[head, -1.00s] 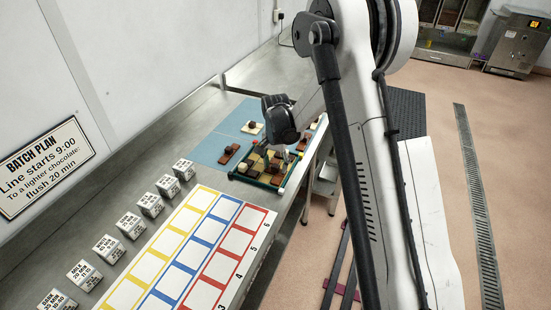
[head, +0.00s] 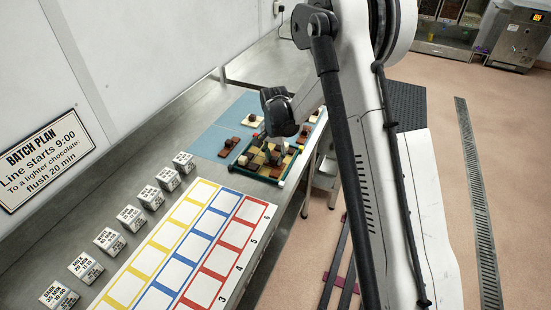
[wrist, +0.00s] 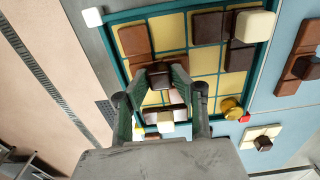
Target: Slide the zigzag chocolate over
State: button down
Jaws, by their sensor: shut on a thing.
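In the wrist view, my gripper (wrist: 160,73) is shut on the dark knob (wrist: 159,79) of a brown chocolate piece (wrist: 135,40) that seems to be the zigzag chocolate. The piece is over the tray's upper left part; the fingers hide some of its outline, and I cannot tell whether it touches the floor. The green-rimmed tray (wrist: 114,62) has cream squares. A dark piece (wrist: 240,56) with a cream knob is at its upper right, and a cream-knobbed piece (wrist: 166,122) lies between my fingers' lower parts. In the head view, my gripper's dark body covers part of the tray (head: 291,169).
A blue mat (head: 212,143) beside the tray holds a brown piece (head: 229,147) and a cream piece (head: 252,121). A printed colour grid (head: 190,250) and several labelled blocks (head: 130,218) lie nearer. A wall (head: 130,60) runs along the bench's left. A yellow knob (wrist: 231,106) stands at the tray's edge.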

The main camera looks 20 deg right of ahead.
jog(key=shift+w+a+b, duration=0.65)
jog(key=shift+w+a, duration=0.6)
jog(key=shift+a, duration=0.3)
jog(key=c, duration=1.4)
grip_release()
notch_tip(320, 180, up, 12)
